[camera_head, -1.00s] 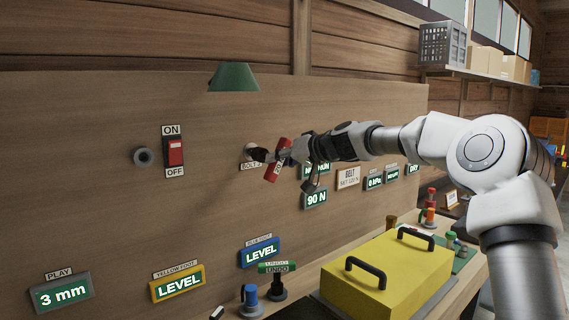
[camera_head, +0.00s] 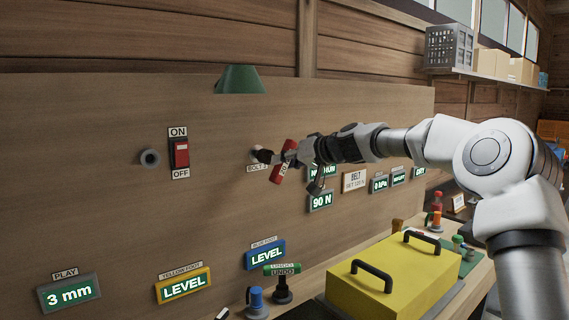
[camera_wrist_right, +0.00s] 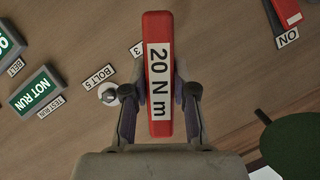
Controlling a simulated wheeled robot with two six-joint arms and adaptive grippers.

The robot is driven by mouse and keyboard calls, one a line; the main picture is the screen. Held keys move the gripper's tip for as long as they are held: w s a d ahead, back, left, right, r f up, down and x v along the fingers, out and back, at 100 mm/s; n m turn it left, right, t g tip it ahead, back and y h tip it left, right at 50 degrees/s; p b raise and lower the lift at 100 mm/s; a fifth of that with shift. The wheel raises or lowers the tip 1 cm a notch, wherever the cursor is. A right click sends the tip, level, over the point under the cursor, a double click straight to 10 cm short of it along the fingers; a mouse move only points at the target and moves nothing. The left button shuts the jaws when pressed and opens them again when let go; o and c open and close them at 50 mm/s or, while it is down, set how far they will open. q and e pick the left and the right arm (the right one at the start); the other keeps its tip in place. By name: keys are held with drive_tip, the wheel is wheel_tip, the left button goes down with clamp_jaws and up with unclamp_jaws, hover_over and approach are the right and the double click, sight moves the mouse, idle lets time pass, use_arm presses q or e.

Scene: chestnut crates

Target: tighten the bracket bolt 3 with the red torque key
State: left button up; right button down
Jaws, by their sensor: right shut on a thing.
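My right gripper (camera_head: 308,153) is shut on the red torque key (camera_head: 286,154) in front of the wooden board. The key's dark tip points at the bolt (camera_head: 256,149) above the label "BOLT 3", partly cut off. The tip appears to meet the bolt, but I cannot tell how far it sits on it. In the right wrist view the key (camera_wrist_right: 159,102) reads "20 N m" and lies between my fingers (camera_wrist_right: 159,95). It covers part of a "3" label (camera_wrist_right: 137,49) and hides that bolt. Bolt 5 (camera_wrist_right: 108,95) shows beside its label. My left gripper is not in view.
The board carries an ON/OFF switch (camera_head: 181,154), a green lamp shade (camera_head: 240,79) and displays such as "90 N" (camera_head: 320,201) and "NOT RUN" (camera_wrist_right: 36,92). A yellow lidded box (camera_head: 395,276) with black handles stands on the bench below my right arm.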

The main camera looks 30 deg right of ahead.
drive_tip(key=shift+w+r, duration=0.1)
drive_tip(key=shift+w, duration=0.05)
idle(0.4)
drive_tip(key=shift+w+a, duration=0.1)
drive_tip(key=shift+w, duration=1.15)
drive_tip(key=shift+f+m+y, duration=0.2)
drive_tip(key=shift+m+y, duration=0.3)
drive_tip(key=shift+m, duration=0.3)
drive_tip(key=shift+r+m+t+y+b, duration=0.1)
drive_tip(key=shift+m+t+y+b, duration=0.25)
drive_tip(key=shift+m+y, duration=0.45)
drive_tip(key=shift+r, duration=0.1)
